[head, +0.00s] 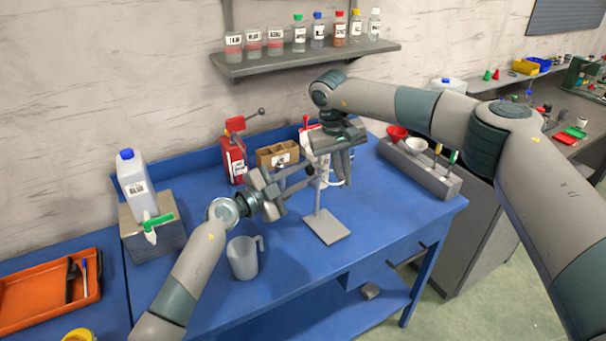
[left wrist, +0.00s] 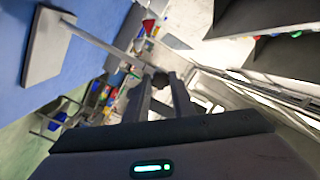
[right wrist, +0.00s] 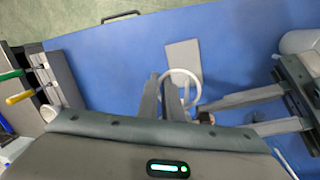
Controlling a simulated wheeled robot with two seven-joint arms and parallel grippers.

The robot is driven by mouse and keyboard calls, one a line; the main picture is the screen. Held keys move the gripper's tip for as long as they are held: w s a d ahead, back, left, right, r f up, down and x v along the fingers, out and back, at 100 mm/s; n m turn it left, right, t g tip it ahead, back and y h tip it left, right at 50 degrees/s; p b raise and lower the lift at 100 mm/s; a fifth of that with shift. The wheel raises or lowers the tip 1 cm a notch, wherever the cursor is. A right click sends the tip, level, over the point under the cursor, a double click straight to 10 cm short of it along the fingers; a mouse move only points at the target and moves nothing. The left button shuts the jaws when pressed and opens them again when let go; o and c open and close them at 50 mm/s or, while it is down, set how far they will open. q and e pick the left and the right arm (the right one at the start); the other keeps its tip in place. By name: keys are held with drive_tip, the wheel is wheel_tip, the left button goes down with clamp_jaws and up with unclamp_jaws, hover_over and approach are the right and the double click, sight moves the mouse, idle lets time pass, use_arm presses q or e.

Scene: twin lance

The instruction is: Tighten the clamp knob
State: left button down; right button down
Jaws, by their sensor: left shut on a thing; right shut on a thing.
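A lab stand with a grey base plate (head: 327,228) and thin upright rod (head: 317,199) stands on the blue bench. My left gripper (head: 308,178) is shut beside the rod on a small dark clamp knob (left wrist: 160,80), which also shows in the right wrist view (right wrist: 206,118). My right gripper (head: 342,178) reaches down from above and is shut at a pale ring (right wrist: 198,86) near the rod. The ring's held part is mostly hidden between the fingers. The two grippers are close together, and the clamp body is largely hidden by them.
A jug (head: 135,180) on a block stands left. A red dispenser (head: 233,158) and wooden box (head: 277,153) are behind. A grey rack (head: 430,176) stands right. The bench's front right is clear.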

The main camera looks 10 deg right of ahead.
use_arm(q)
drive_tip(key=m, duration=0.3)
drive_tip(key=shift+m, duration=0.4)
drive_tip(key=m+h, duration=0.1)
drive_tip(key=m, duration=0.2)
drive_tip(key=shift+a+f+m, duration=0.1)
drive_tip(key=shift+m, duration=0.3)
drive_tip(key=m, duration=0.3)
drive_tip(key=m+g, duration=0.1)
drive_tip(key=m, duration=0.3)
drive_tip(key=shift+w+h, duration=0.1)
drive_tip(key=shift+h, duration=0.3)
drive_tip(key=m+g, duration=0.1)
drive_tip(key=m, duration=0.5)
drive_tip(key=m+g, duration=0.1)
drive_tip(key=m, duration=0.4)
drive_tip(key=shift+m+h, duration=0.3)
